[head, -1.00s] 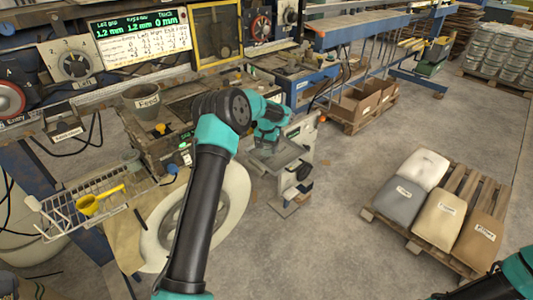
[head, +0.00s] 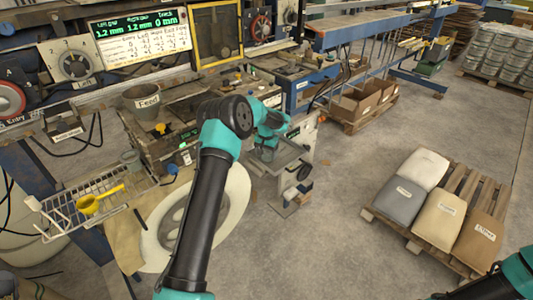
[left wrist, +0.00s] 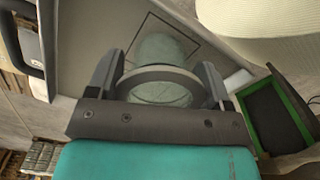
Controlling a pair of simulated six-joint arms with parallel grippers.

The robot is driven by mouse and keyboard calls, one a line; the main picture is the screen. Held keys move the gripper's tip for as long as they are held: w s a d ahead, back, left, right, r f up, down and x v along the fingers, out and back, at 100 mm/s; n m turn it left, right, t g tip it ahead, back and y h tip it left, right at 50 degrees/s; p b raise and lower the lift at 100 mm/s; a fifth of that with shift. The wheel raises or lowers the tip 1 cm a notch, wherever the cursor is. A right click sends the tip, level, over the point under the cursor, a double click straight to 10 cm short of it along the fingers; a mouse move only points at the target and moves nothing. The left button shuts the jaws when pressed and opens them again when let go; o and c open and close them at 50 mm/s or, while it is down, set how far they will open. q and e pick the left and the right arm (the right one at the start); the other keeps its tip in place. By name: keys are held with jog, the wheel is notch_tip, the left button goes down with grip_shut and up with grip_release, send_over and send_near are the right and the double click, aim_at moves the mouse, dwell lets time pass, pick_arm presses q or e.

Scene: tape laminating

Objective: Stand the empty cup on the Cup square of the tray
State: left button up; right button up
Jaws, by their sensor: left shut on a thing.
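The empty grey translucent cup (left wrist: 160,92) is between the fingers of my left gripper (left wrist: 160,80) in the left wrist view, its open rim toward the camera. My left gripper is shut on it. The cup's body reaches toward a dark square outline on the grey tray (left wrist: 92,28). Whether its base touches the tray is not clear. In the head view my left gripper (head: 267,150) is over the tray (head: 292,157), and the cup is barely visible there. The square's label cannot be read. My right gripper is out of view; only part of that arm shows at bottom right.
A round cream disc (head: 232,205) lies below my left arm. A pallet of sacks (head: 437,215) is on the floor at right.

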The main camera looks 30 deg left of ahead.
pick_arm(q)
jog(key=shift+f, duration=0.1)
jog(key=o, duration=0.9)
jog(key=shift+o, duration=0.2)
notch_tip(320, 180, up, 12)
dwell(0.4)
